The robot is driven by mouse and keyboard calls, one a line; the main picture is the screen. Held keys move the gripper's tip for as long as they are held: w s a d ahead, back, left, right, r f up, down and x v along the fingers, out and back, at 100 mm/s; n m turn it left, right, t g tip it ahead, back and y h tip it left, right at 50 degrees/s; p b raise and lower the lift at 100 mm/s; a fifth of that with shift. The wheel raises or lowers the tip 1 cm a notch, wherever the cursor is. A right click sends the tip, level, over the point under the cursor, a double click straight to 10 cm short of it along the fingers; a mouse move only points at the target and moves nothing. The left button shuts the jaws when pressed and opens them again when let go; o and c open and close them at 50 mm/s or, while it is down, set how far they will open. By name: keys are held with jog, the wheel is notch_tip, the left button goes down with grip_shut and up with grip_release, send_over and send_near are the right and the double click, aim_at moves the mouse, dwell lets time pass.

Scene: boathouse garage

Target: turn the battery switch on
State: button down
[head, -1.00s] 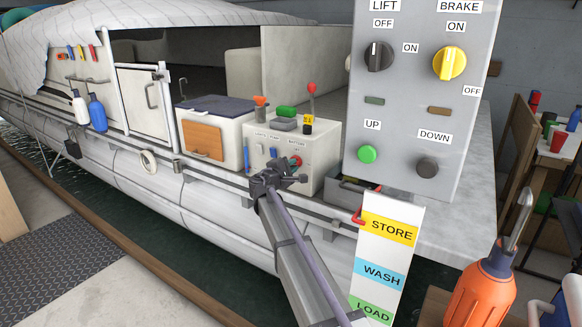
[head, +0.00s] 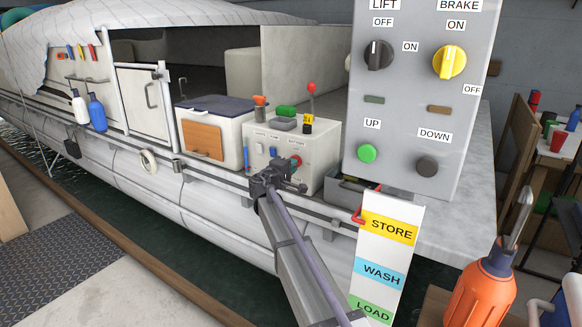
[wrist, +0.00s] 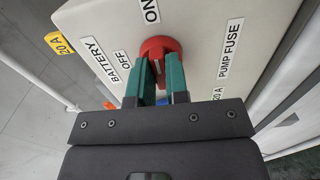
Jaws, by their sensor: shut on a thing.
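The battery switch is a red round knob (wrist: 159,47) on the face of a pale control box (head: 318,152). It also shows small in the head view (head: 297,160). In the wrist view, an OFF label lies left of the knob and an ON label lies above it. My gripper (wrist: 161,77) is shut on the knob, with one teal finger on each side of its grip. In the head view my gripper (head: 292,168) reaches the box front from below. The fingers hide part of the knob, and I cannot tell for sure which label it points to.
A grey panel (head: 400,100) with lift and brake knobs stands close on the right. A STORE, WASH, LOAD sign (head: 382,260) hangs below it. A rail (head: 225,180) runs along the boat side under the box.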

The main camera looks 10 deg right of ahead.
jog(key=c, duration=1.1)
grip_release()
jog(key=v, duration=1)
jog(key=shift+s+a, duration=0.25)
jog(key=shift+s, duration=0.05)
